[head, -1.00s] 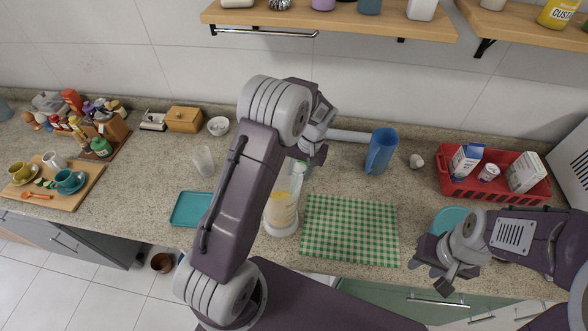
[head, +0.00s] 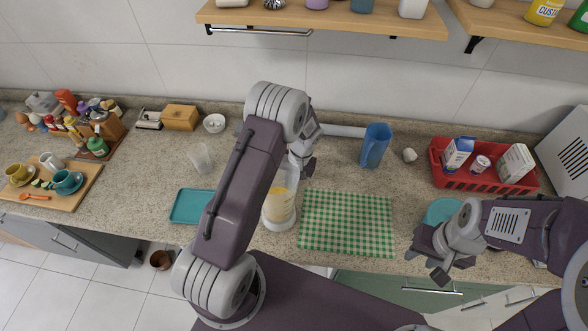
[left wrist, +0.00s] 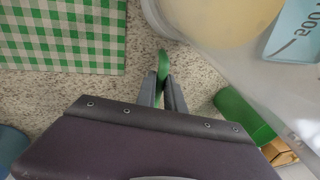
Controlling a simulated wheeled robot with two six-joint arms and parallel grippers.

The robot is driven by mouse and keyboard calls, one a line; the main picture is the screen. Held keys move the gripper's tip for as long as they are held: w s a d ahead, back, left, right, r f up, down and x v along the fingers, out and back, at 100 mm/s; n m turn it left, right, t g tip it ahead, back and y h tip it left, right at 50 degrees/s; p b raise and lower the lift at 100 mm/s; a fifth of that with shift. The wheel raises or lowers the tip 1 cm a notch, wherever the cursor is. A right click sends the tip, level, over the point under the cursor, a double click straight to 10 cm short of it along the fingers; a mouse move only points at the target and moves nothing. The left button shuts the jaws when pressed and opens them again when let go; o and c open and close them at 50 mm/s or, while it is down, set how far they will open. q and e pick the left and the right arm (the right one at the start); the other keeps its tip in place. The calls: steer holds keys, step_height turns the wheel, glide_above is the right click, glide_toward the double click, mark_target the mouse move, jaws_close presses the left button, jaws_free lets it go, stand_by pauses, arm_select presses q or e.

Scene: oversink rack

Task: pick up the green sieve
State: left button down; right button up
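In the left wrist view a narrow green piece (left wrist: 163,62), which I take to be part of the green sieve, stands between the fingers of my left gripper (left wrist: 163,82). The fingers are close together on either side of it and appear shut on it. The rest of the sieve cannot be made out. In the head view my left gripper (head: 303,168) is behind the clear jug with yellow contents (head: 279,203), and my own arm hides much of that area. My right gripper (head: 430,258) is open and empty beside the teal bowl (head: 441,211).
A green checked cloth (head: 347,222) lies right of the jug. A blue pitcher (head: 375,146) stands behind it. A teal tray (head: 188,206) and a clear cup (head: 200,158) are at left. A red crate (head: 475,182) is at right. A green cylinder (left wrist: 240,112) lies near my left fingers.

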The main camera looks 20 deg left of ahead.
arm_select(q)
steer(key=shift+d, duration=0.2)
steer(key=shift+w+d+r, duration=0.15)
steer(key=shift+d+r, duration=0.2)
steer(key=w+d+r+b, duration=0.3)
steer(key=d+r, duration=0.4)
steer(key=d, duration=0.5)
steer(key=shift+d+r, duration=0.15)
steer(key=shift+d, duration=0.25)
